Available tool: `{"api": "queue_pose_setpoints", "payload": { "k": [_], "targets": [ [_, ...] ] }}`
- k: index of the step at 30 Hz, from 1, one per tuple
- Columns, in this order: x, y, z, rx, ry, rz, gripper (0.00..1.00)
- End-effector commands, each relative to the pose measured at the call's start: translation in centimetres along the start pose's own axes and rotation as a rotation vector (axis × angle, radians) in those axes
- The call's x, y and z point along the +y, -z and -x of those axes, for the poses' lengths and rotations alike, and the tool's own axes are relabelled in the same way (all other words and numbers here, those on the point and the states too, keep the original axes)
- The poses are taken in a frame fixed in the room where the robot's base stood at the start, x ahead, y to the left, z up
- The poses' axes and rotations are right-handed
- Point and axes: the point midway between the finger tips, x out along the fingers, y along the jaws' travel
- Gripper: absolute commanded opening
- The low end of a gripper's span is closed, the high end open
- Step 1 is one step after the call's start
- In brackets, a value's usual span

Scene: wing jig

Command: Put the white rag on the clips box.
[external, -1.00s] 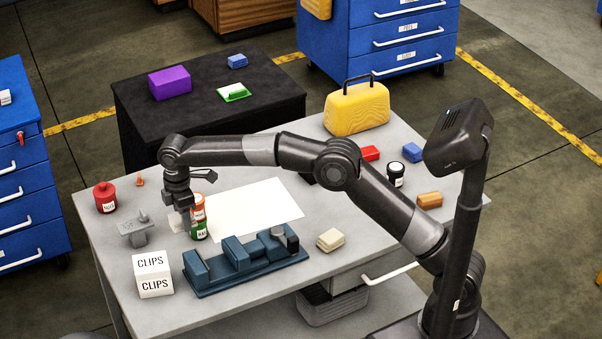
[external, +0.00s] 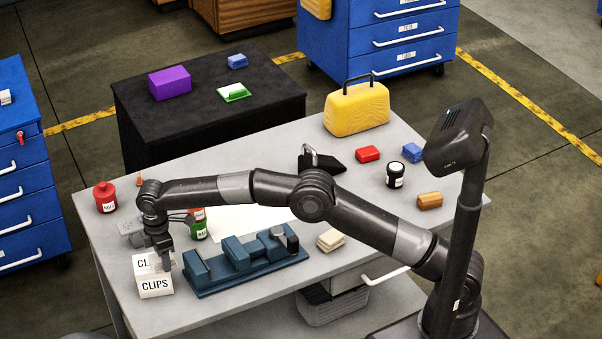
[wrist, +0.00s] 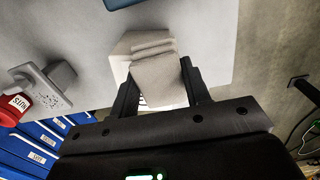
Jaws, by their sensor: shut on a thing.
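The white clips box (external: 155,286) stands at the near left corner of the table, its top partly covered by my gripper (external: 162,264). My gripper is shut on the white rag (wrist: 157,75), a pale folded cloth between the two fingers in the wrist view. In the external view the rag is mostly hidden by the gripper. The rag is over the top of the clips box, which shows behind it in the wrist view (wrist: 122,47). I cannot tell whether the rag touches the box.
A blue-grey jig (external: 240,262) stands close to the right of the box. A grey metal part (external: 130,232) and a red nuts jar (external: 105,198) are behind it. A cream folded cloth (external: 331,240) lies right of the jig. A green and red can (external: 198,225) stands behind the jig.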

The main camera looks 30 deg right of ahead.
Motion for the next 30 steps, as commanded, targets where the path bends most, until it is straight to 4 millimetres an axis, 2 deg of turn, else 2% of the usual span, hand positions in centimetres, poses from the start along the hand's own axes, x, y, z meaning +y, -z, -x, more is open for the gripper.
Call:
{"api": "queue_pose_setpoints", "payload": {
  "k": [7, 8, 15, 24, 26, 30],
  "targets": [
    [0.0, 0.0, -0.3, 0.000, 0.000, 0.000, 0.21],
    [0.0, 0.0, -0.3, 0.000, 0.000, 0.000, 0.45],
    [0.0, 0.0, -0.2, 0.000, 0.000, 0.000, 0.64],
    [0.0, 0.0, 0.1, 0.000, 0.000, 0.000, 0.65],
    [0.0, 0.0, 0.5, 0.001, 0.000, 0.000, 0.65],
    [0.0, 0.1, 2.8, 0.003, -0.001, 0.000, 0.65]
  ]
}}
